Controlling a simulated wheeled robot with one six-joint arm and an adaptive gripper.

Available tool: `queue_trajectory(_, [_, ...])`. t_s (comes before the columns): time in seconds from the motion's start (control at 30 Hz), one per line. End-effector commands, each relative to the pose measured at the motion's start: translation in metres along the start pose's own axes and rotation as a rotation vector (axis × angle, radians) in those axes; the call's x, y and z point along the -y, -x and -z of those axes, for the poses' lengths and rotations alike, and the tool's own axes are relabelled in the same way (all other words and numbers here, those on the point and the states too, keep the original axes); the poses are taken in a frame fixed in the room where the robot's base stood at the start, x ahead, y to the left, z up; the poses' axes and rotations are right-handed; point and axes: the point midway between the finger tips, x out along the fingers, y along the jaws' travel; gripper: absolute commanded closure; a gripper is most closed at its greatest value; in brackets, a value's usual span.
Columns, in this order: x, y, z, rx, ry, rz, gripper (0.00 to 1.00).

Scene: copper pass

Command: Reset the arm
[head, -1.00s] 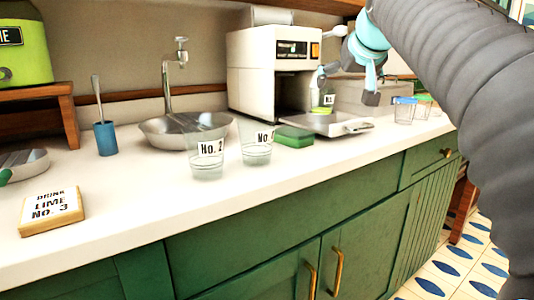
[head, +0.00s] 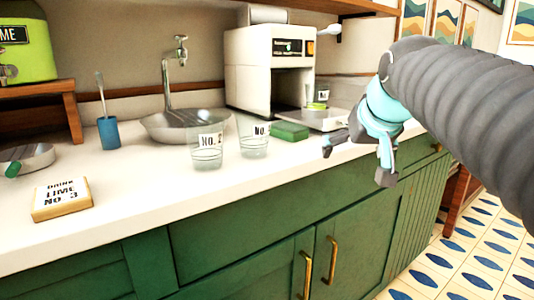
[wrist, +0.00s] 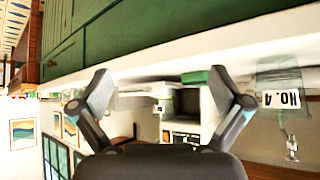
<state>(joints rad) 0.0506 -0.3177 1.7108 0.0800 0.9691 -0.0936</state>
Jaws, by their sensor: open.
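My gripper (head: 357,163) is open and empty in the head view. It hangs in front of the counter's right part, with its fingers apart and pointing down and left. In the wrist view the two fingers of my gripper (wrist: 165,92) are spread wide with nothing between them touching. That view is upside down. Behind the gap it shows the white machine (wrist: 185,128) and a small labelled glass (wrist: 163,105). The grey ribbed arm is mine and covers the right of the head view.
The white counter (head: 120,222) holds a glass marked No. 2 (head: 207,158), another labelled glass (head: 253,150), a green sponge (head: 290,131), a sink (head: 185,127), a blue cup (head: 108,133) and a lime sign block (head: 62,199). Tiled floor (head: 455,265) lies open at right.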

Motion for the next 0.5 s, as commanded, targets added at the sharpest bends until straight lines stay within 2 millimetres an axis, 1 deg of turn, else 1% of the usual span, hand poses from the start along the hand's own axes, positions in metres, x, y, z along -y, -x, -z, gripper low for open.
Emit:
queue_trajectory(0.03, [0.001, -0.001, -0.030, 0.027, -0.002, -0.002, 0.00])
queue_trajectory(0.07, [0.001, -0.002, -0.046, 0.043, -0.004, -0.003, 0.00])
queue_trajectory(0.1, [0.002, -0.004, -0.069, 0.065, -0.005, -0.006, 0.00])
queue_trajectory(0.17, [0.002, -0.008, -0.103, 0.098, -0.007, -0.009, 0.00])
queue_trajectory(0.2, [0.002, -0.011, -0.126, 0.119, -0.009, -0.011, 0.00])
queue_trajectory(0.27, [0.003, -0.015, -0.162, 0.151, -0.011, -0.013, 0.00])
queue_trajectory(0.3, [0.003, -0.018, -0.185, 0.172, -0.012, -0.015, 0.00])
queue_trajectory(0.37, [0.003, -0.022, -0.217, 0.201, -0.013, -0.018, 0.00])
queue_trajectory(0.4, [0.003, -0.025, -0.238, 0.220, -0.014, -0.020, 0.00])
queue_trajectory(0.5, [0.003, -0.031, -0.278, 0.255, -0.015, -0.024, 0.00])
